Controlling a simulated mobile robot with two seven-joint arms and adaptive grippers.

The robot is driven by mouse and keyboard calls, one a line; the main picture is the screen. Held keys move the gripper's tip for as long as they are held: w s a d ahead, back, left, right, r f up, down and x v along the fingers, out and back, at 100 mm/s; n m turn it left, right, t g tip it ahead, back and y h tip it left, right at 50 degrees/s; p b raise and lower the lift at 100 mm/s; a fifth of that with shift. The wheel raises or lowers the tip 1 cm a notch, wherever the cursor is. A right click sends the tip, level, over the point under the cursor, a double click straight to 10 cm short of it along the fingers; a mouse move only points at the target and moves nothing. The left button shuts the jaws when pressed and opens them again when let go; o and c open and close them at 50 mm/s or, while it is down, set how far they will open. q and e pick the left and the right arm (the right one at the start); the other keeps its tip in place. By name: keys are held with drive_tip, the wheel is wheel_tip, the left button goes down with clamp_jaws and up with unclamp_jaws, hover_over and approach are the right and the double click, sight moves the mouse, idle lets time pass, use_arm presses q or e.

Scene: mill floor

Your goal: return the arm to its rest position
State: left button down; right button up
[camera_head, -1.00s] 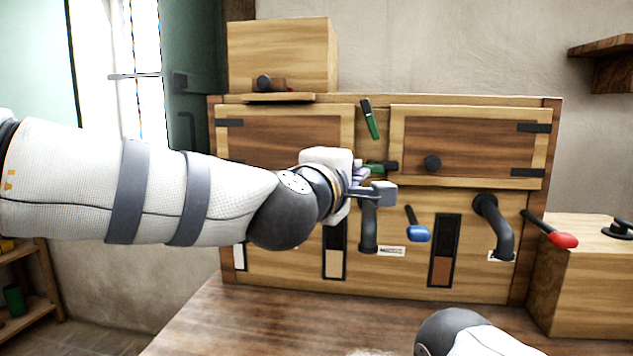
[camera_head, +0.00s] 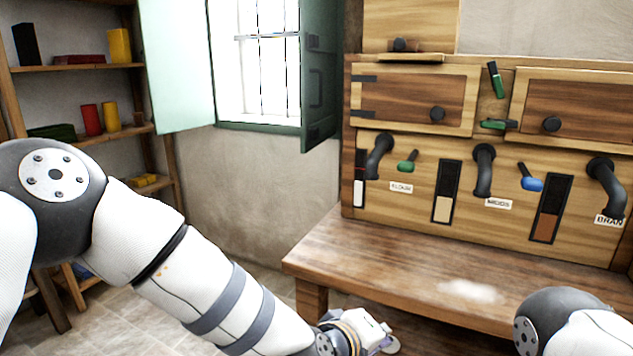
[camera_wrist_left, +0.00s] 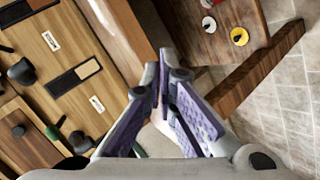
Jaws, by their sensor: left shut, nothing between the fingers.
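My left arm comes in from the left and hangs low, slanting down to the right. My left gripper (camera_head: 388,343) is at the bottom of the head view, low in front of the wooden table, and partly cut off. In the left wrist view my left gripper (camera_wrist_left: 163,85) is shut with nothing between its fingers. A part of my right arm shows at the lower right of the head view, but its gripper does not show.
The wooden table (camera_head: 400,255) carries a white powdery patch (camera_head: 470,290). Behind it stands a cabinet (camera_head: 410,215) with dark spouts and coloured levers. A shelf (camera_head: 85,68) and an open window are at left. Floor (camera_head: 110,325) is free between shelf and table.

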use_arm(q)
drive_tip(key=s+a+f+m+g+y, duration=0.35)
drive_tip(key=s+a+f+g, duration=0.25)
drive_tip(key=s+a+f, duration=1.35)
drive_tip(key=s+a+g+y, duration=0.1)
drive_tip(key=s+a, duration=0.3)
drive_tip(key=s, duration=0.3)
drive_tip(key=s+a+m+g+y, duration=0.1)
drive_tip(key=s+a, duration=0.3)
drive_tip(key=s, duration=0.4)
drive_tip(key=s+a+m+g+y, duration=0.1)
drive_tip(key=s+a+g, duration=0.2)
drive_tip(key=s+a, duration=0.2)
drive_tip(key=s, duration=0.3)
drive_tip(key=shift+f+y+p, duration=0.3)
drive_tip(key=shift+y+p, duration=0.05)
drive_tip(key=shift+p, duration=0.05)
drive_tip(key=shift+a, duration=0.1)
